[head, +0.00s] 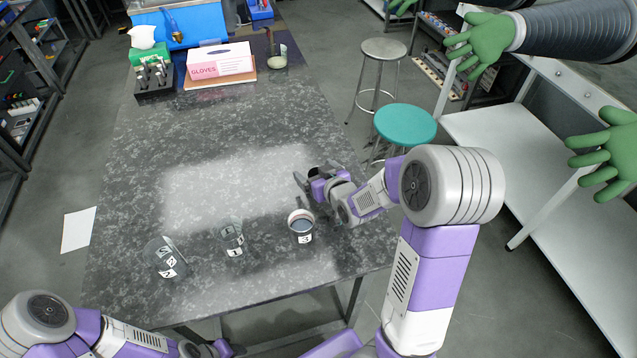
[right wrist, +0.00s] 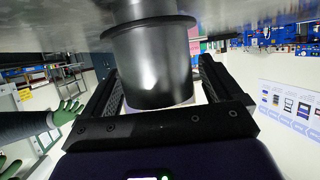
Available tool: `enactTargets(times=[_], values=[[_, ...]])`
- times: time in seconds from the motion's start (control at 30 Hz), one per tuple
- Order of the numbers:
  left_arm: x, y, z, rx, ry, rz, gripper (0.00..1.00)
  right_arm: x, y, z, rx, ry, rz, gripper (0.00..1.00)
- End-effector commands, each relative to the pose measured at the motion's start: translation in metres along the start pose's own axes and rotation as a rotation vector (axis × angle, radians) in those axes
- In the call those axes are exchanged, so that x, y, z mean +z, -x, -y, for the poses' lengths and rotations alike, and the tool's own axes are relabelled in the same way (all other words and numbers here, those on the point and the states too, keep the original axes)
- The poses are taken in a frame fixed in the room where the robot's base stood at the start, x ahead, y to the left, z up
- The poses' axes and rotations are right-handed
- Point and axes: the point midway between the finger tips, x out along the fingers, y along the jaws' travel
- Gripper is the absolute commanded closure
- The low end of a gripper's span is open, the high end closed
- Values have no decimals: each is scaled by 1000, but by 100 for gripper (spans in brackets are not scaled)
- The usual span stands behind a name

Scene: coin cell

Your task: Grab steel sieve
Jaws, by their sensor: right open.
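A dark metal cylinder with a wider flange, which I take to be the steel sieve (right wrist: 150,65), stands between the two fingers of my right gripper in the right wrist view. My right gripper (head: 316,178) is open around it near the table's right edge in the head view. The fingers are apart, and a firm hold does not show. In the head view the cylinder cannot be clearly told from the dark fingers. My left arm is at the bottom left; its gripper (head: 222,348) is small and partly cut off by the frame.
A labelled cup (head: 301,229) stands just in front of my right gripper. A small labelled beaker (head: 232,239) and a larger one (head: 165,261) stand left of it. A gloves box (head: 220,62) and a dark rack (head: 154,82) are at the far end. The table's middle (head: 225,140) is clear.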

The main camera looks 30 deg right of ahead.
Motion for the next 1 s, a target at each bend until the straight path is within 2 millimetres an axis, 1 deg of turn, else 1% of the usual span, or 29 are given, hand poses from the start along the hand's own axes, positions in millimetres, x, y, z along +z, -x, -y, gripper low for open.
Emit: enactTargets(times=[0.03,0.1,0.3,0.33,0.7,0.9,1.0], values=[[0,-1,0,0,0,0,57,1,-5,0,0,1,1,8],[0,-1,0,0,0,0,57,0,-7,0,0,1,0,8],[0,-1,0,0,0,0,57,0,-8,0,0,0,0,8],[0,-1,0,0,0,0,57,0,-8,0,0,0,0,9],[0,-1,0,0,0,0,57,0,-7,0,0,0,0,65],[0,-1,0,0,0,0,57,-1,-7,0,0,0,-1,65],[0,2,-1,0,0,0,57,-7,-5,0,0,0,-2,65]])
